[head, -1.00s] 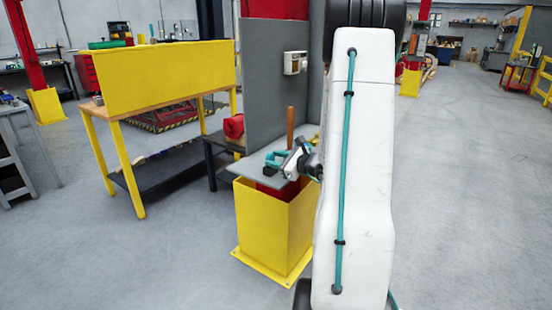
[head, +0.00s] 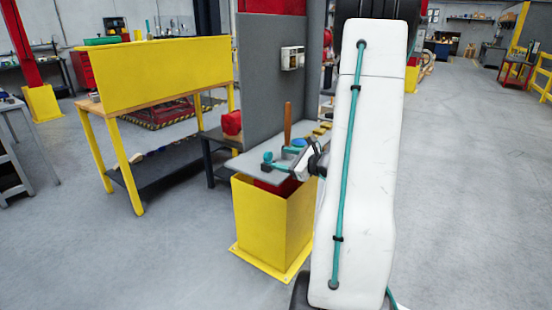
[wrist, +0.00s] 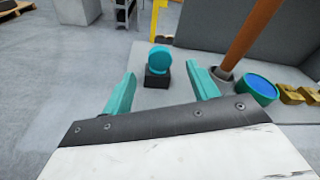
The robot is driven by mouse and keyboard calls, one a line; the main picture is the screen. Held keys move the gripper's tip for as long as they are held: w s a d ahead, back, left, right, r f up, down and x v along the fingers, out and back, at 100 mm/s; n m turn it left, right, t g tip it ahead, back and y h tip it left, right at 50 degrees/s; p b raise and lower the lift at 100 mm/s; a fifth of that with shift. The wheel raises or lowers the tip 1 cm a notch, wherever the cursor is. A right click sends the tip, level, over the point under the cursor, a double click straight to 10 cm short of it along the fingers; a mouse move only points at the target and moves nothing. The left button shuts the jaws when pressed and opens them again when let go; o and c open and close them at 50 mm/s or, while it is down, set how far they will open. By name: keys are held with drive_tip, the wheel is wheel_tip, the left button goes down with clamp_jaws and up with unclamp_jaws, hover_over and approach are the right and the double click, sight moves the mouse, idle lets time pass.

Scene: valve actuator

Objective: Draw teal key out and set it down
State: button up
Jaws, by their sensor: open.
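The teal key (wrist: 159,58) has a round, flat head and stands upright in a small black block (wrist: 157,80) on the grey bench top. It also shows in the head view (head: 267,157), small, at the bench's near left end. My gripper (wrist: 161,69) is open, with one teal finger on each side of the key in the picture. The fingers appear short of the key, with nothing held between them. In the head view my gripper (head: 284,166) is low over the bench, just right of the key. The key's lower part is hidden in the block.
A brown upright rod (wrist: 253,35) stands right of the key. Beside it are a blue-topped teal round piece (wrist: 260,88) and brass-coloured pieces (wrist: 290,94). A grey panel (head: 271,85) rises behind the bench top (head: 245,162). Open floor lies to the left.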

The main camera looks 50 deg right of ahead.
drive_tip(key=shift+s+r, duration=0.15)
drive_tip(key=shift+s, duration=0.65)
drive_tip(key=shift+s+r, duration=0.1)
drive_tip(key=shift+s, duration=0.65)
